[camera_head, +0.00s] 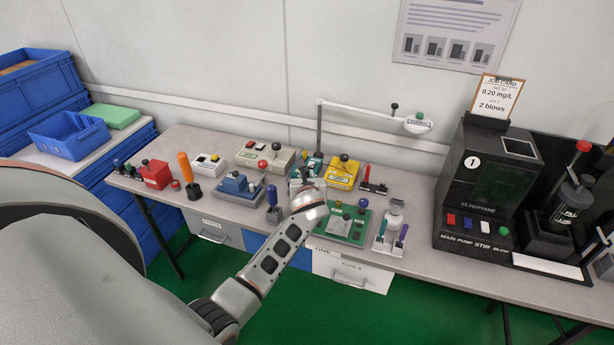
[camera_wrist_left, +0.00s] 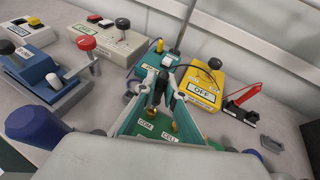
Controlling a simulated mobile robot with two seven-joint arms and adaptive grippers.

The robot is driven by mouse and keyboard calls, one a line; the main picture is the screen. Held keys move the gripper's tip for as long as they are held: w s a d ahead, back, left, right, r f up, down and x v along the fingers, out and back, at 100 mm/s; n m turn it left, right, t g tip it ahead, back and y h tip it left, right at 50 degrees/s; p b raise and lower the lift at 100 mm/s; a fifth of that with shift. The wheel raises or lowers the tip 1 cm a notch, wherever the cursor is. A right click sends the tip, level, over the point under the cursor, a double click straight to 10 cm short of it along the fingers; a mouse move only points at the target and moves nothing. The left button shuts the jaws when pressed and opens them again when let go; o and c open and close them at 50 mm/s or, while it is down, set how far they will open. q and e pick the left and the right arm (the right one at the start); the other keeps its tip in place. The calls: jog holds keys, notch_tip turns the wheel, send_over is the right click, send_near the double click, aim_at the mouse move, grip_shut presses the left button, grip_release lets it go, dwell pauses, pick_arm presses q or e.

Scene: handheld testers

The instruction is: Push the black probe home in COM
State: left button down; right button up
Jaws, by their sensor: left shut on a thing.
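My left gripper (camera_head: 305,181) is over the green board (camera_head: 338,229) in the head view. In the left wrist view my left gripper (camera_wrist_left: 164,83) is shut on a dark upright piece, which looks like the black probe (camera_wrist_left: 157,92). Its lower end is close above or at the brass socket (camera_wrist_left: 151,112) by the COM label (camera_wrist_left: 146,126); I cannot tell whether it is in the socket. A second brass socket (camera_wrist_left: 173,127) is by the CELL label (camera_wrist_left: 169,140). The yellow meter (camera_head: 343,172) reads OFF, with a black lead (camera_wrist_left: 207,73) running from it.
A red probe (camera_wrist_left: 244,94) rests in a black holder behind the board. A teal box (camera_wrist_left: 158,63), a blue device (camera_head: 239,187) and a cream box (camera_head: 265,156) stand close by. A lamp arm (camera_head: 365,111) overhangs the back. A large black machine (camera_head: 487,190) stands right.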

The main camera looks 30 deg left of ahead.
pick_arm(q)
jog(key=shift+f+b, duration=0.4)
jog(key=shift+f, duration=0.9)
jog(key=c, duration=2)
grip_release()
jog(key=v, duration=1.2)
